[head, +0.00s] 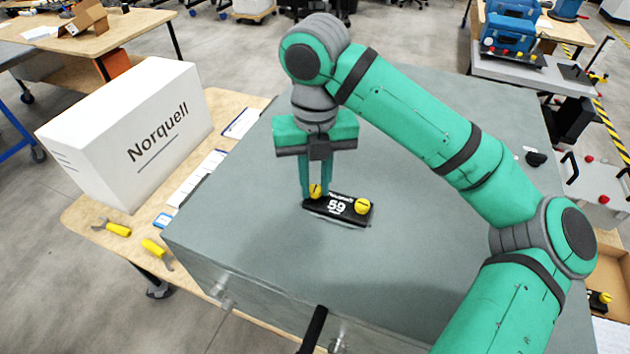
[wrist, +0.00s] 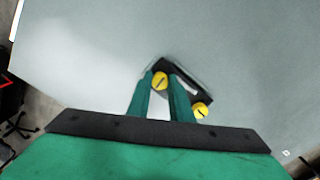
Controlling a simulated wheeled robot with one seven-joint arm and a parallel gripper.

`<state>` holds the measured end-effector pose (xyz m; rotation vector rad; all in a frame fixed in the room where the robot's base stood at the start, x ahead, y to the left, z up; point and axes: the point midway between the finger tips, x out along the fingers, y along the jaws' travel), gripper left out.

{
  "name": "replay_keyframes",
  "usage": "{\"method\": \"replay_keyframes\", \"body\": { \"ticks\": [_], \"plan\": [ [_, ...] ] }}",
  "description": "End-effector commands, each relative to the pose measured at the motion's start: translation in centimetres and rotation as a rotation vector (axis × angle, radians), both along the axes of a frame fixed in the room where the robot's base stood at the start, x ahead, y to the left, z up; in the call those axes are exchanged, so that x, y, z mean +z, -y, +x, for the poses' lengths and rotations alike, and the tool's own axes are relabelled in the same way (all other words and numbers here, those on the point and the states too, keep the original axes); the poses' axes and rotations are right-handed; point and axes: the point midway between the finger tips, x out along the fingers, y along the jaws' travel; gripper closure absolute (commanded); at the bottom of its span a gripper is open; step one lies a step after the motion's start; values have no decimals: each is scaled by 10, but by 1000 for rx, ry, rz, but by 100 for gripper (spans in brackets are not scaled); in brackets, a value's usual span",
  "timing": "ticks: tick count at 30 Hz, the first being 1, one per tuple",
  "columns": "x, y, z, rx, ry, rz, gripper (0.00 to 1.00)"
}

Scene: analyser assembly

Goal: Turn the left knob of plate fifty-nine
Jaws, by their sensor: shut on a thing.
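Plate fifty-nine (head: 338,208) is a small black plate marked "59" on top of the grey cabinet (head: 420,240). It carries a yellow knob at each end. My gripper (head: 315,192) points down and is shut on the left knob (head: 316,190), with one finger on each side of it. The fingers partly hide this knob in the head view. In the wrist view the left knob (wrist: 159,81) shows between the fingertips, with a dark slanted line on its top. The right knob (head: 362,205) is free, just right of the fingers; it also shows in the wrist view (wrist: 201,110).
A white box marked "Norquell" (head: 130,135) stands on the wooden table at the left. Two yellow-handled tools (head: 117,229) and papers (head: 197,178) lie there too. The cabinet top around the plate is clear, apart from a small black item (head: 536,158) at the far right.

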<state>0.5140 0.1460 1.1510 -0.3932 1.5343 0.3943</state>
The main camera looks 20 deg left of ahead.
Motion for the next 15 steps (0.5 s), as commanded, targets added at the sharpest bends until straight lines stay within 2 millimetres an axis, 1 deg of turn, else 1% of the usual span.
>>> {"method": "replay_keyframes", "body": {
  "ticks": [15],
  "plan": [
    [-2,0,-1,483,-4,-4,100]
  ]
}}
